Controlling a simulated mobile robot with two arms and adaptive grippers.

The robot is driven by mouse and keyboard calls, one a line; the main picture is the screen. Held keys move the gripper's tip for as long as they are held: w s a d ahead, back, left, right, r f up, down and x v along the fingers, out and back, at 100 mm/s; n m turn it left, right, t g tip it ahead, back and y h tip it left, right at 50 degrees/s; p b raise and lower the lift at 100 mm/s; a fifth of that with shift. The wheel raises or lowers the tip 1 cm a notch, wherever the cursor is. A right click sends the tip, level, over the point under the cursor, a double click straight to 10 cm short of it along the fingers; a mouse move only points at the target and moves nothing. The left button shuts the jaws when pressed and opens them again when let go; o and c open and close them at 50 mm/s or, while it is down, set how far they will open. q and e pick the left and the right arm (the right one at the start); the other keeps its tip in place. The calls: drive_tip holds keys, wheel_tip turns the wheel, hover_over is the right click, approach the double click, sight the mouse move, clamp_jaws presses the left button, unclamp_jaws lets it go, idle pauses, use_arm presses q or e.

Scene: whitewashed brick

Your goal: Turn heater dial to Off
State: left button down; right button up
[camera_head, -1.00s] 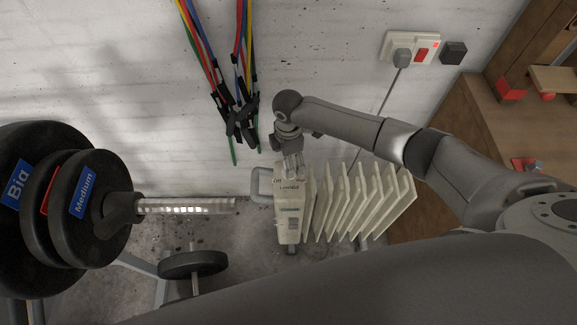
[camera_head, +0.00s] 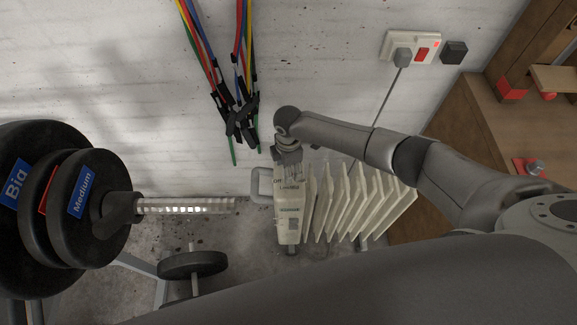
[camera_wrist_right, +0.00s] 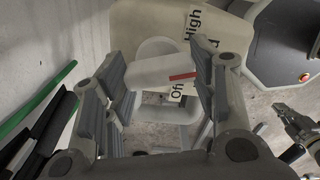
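The cream finned heater (camera_head: 290,222) stands on the floor by the wall, with "Off" and other labels on its end panel. Its white dial (camera_wrist_right: 158,70) shows in the right wrist view, with a red mark on its bar. My right gripper (camera_head: 292,174) is at the heater's top end. In the wrist view its fingers (camera_wrist_right: 160,78) are apart, one on each side of the dial; I cannot tell whether they touch it.
A wall socket (camera_head: 411,48) with a plug and cord is above the heater. Resistance bands (camera_head: 236,105) hang on the wall. A loaded barbell (camera_head: 100,205) and a small dumbbell (camera_head: 193,265) are at left. A wooden shelf unit (camera_head: 480,110) is at right.

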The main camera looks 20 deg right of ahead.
drive_tip(key=shift+c, duration=1.1)
drive_tip(key=shift+m, duration=0.3)
drive_tip(key=m+p, duration=0.2)
drive_tip(key=shift+r+m, duration=0.15)
drive_tip(key=shift+m, duration=0.15)
drive_tip(key=m+p, duration=0.2)
drive_tip(key=m, duration=0.2)
drive_tip(key=shift+m, duration=0.3)
drive_tip(key=m+p, duration=0.2)
drive_tip(key=m, duration=0.2)
drive_tip(key=shift+w+d+m+p, duration=0.1)
drive_tip(key=shift+m+p, duration=0.55)
drive_tip(key=shift+m, duration=1.35)
